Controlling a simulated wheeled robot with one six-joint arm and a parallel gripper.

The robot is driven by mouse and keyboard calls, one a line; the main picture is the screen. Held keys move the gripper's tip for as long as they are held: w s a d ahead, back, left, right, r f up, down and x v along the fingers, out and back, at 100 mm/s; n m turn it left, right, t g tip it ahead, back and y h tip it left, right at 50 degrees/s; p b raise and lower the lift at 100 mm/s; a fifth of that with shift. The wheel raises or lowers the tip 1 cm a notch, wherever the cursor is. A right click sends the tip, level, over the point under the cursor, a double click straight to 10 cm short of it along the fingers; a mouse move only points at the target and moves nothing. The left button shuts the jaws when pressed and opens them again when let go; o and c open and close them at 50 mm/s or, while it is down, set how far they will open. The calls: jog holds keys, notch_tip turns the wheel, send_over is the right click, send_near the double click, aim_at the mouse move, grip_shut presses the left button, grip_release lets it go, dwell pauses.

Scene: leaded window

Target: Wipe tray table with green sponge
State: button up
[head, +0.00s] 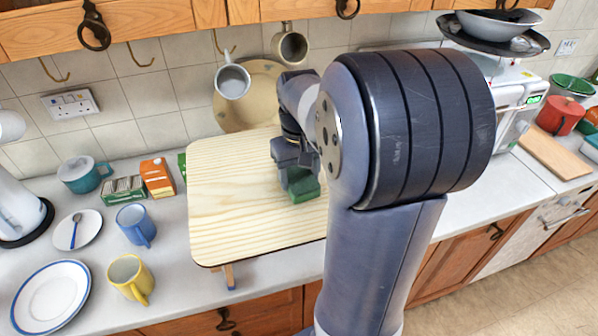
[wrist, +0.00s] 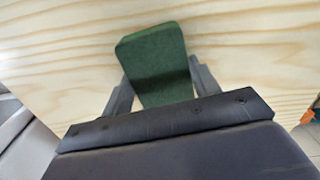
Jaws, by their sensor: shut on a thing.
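The tray table (head: 225,215) has a pale wood-grain top and stands on the counter, its front edge close to the counter's front. The green sponge (head: 304,188) is at the right part of the tray top. My gripper (head: 299,178) is shut on it from above. In the wrist view the sponge (wrist: 155,60) sits between the two fingers of my gripper (wrist: 155,85), with the wood top (wrist: 250,50) behind it. The sponge appears to be on or just above the top; I cannot tell if it touches. My arm hides the tray's right side.
Mugs (head: 233,80) hang above the back edge. A microwave (head: 515,105) stands at the right.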

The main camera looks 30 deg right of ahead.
jog(key=shift+w+d+p, duration=0.25)
jog(key=shift+w+p, duration=0.25)
jog(key=shift+w, duration=0.85)
jog(key=shift+w+d+p, duration=0.25)
jog(key=shift+w+p, duration=0.25)
jog(key=shift+w, duration=0.8)
jog(key=shift+w+d, duration=0.2)
jog(key=shift+w, duration=0.65)
jog(key=shift+w+d, duration=0.15)
jog(key=shift+w, duration=0.7)
jog(key=shift+w+d, duration=0.2)
jog(key=shift+w, duration=0.65)
jog(key=shift+r, duration=3.05)
jog(key=shift+r, duration=1.45)
